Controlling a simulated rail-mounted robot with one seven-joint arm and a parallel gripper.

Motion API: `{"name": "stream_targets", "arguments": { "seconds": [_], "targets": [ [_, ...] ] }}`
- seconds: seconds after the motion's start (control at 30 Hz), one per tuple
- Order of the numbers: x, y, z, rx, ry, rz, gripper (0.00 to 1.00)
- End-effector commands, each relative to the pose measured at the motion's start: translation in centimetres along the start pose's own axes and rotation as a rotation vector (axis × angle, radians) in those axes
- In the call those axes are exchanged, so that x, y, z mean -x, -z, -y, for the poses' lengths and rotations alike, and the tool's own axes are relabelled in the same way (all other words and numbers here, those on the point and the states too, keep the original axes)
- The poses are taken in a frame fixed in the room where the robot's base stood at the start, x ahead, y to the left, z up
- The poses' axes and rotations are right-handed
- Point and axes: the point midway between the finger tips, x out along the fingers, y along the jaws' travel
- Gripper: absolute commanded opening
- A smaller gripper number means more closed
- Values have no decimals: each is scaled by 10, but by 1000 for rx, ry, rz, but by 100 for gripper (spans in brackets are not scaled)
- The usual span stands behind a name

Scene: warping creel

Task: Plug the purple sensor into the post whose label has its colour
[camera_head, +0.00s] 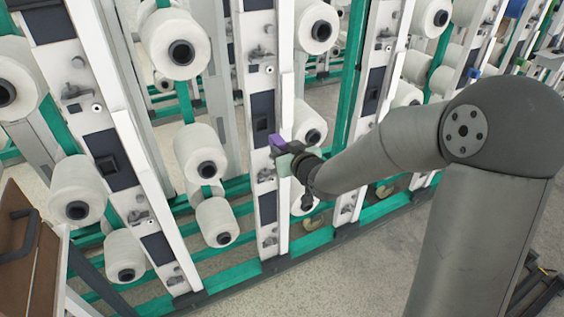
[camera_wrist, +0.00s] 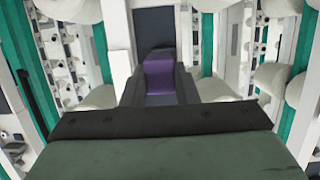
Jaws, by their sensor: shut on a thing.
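The purple sensor (camera_head: 277,141) is held at the tip of my gripper (camera_head: 282,150), close in front of a white post (camera_head: 266,90) in the middle of the head view. In the wrist view the purple sensor (camera_wrist: 160,75) sits between the fingers of my gripper (camera_wrist: 160,95), with a dark panel (camera_wrist: 155,27) of the post right behind it. I cannot tell whether the sensor touches the post. No coloured label on this post can be made out; the gripper and sensor hide part of it.
White yarn cones (camera_head: 200,152) stand on both sides of the post. Another post (camera_head: 103,140) with an empty dark socket is at left. Green rails (camera_head: 225,258) run along the bottom. A brown cart (camera_head: 22,240) stands at the lower left. Grey floor (camera_head: 345,265) is free in front.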

Motion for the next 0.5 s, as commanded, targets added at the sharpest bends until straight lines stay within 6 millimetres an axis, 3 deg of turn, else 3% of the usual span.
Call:
{"name": "stream_targets", "arguments": {
  "seconds": [0.17, 0.5],
  "targets": [
    [-4, 9, 6, 4, 16, -34, 7],
    [-39, 20, 7, 1, 16, -32, 7]
  ]
}}
